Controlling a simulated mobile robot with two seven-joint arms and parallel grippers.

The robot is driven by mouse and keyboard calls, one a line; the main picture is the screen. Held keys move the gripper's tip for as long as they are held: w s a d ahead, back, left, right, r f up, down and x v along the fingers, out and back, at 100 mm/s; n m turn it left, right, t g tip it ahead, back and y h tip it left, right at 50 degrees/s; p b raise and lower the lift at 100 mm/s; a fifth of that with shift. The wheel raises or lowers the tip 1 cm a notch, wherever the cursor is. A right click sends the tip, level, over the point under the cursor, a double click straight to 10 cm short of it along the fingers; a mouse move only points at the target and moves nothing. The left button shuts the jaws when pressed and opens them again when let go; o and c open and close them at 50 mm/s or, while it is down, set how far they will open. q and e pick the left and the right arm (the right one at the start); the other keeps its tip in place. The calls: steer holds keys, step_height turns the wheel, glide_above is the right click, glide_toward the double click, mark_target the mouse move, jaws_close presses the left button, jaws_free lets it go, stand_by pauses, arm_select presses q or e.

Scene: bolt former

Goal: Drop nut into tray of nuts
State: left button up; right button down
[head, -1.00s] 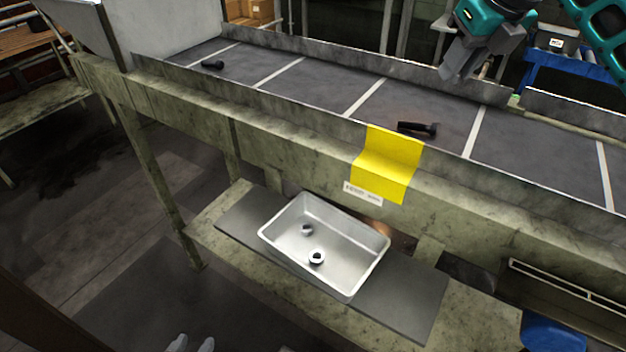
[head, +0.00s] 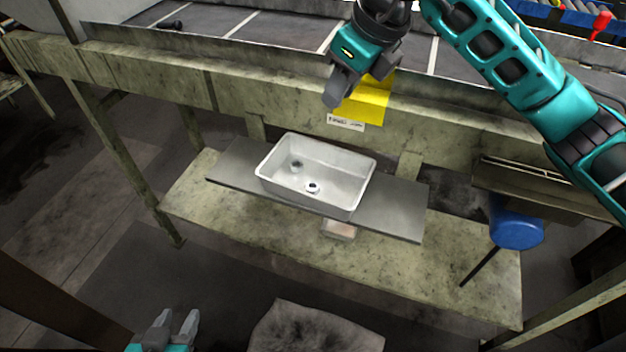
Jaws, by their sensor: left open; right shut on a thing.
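The tray of nuts (head: 364,186) is a light metal basin in the middle of the head view. Two nuts lie on its floor, one toward the back left (head: 297,165) and one nearer the front (head: 312,187). My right gripper (head: 333,100) points down in front of the yellow sheet, higher than the tray and showing above its back edge in the picture. It is shut on a nut, which the fingers hide. My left gripper (head: 176,324) is at the bottom left, empty, with its two fingers apart, well away from the tray.
The tray stands on a dark board (head: 400,212) on a low stone-like ledge. A conveyor (head: 280,30) with a raised side wall runs behind, with a dark bolt (head: 172,25) at its left. A blue round object (head: 517,228) stands at the right.

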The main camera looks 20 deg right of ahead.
step_height(320, 180, down, 7)
steer(key=s+a+b, duration=0.1)
steer(key=b, duration=0.2)
steer(key=shift+s+a+r+b, duration=0.15)
steer(key=shift+a+b, duration=0.05)
steer(key=shift+b, duration=0.2)
steer(key=c, duration=0.9)
jaws_free()
steer(key=shift+o, duration=0.2)
steer(key=v, duration=1.3)
